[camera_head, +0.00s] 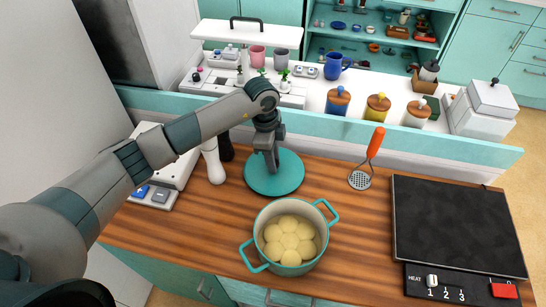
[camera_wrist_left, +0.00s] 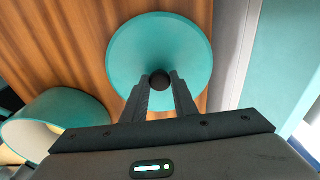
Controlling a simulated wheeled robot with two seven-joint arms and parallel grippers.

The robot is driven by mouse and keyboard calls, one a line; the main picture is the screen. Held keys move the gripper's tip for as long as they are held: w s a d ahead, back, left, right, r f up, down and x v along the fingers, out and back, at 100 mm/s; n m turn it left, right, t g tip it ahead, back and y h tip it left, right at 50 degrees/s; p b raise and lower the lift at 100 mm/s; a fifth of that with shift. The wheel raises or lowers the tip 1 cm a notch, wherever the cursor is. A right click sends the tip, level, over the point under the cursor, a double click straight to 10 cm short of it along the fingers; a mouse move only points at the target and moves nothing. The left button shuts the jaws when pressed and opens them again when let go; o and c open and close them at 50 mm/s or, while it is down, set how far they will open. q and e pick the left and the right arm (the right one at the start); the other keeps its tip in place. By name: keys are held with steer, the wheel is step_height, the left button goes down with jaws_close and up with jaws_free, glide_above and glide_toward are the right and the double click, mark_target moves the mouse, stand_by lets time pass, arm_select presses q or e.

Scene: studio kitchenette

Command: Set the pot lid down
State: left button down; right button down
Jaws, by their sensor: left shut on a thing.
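The pot lid (camera_head: 285,182) is a flat teal disc at the back of the wooden counter, behind the pot. Its dark round knob (camera_wrist_left: 160,80) shows in the left wrist view at the middle of the lid (camera_wrist_left: 190,45). My left gripper (camera_head: 273,165) points down over the lid and is shut on the knob. The lid appears level, at or very near the counter top; I cannot tell whether it touches. The teal pot (camera_head: 290,238) stands uncovered in front, full of pale round pieces. My right gripper is not in view.
A black hob (camera_head: 455,225) fills the right side. Bare wood (camera_head: 350,262) shows between pot and hob.

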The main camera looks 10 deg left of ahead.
arm_select(q)
steer(key=shift+f, duration=0.2)
steer(key=shift+f, duration=0.1)
steer(key=c, duration=1.4)
jaws_free()
steer(key=shift+c, duration=0.2)
step_height(320, 180, up, 12)
steer(key=a+b, duration=0.1)
steer(key=b, duration=0.3)
steer(key=shift+a, duration=0.25)
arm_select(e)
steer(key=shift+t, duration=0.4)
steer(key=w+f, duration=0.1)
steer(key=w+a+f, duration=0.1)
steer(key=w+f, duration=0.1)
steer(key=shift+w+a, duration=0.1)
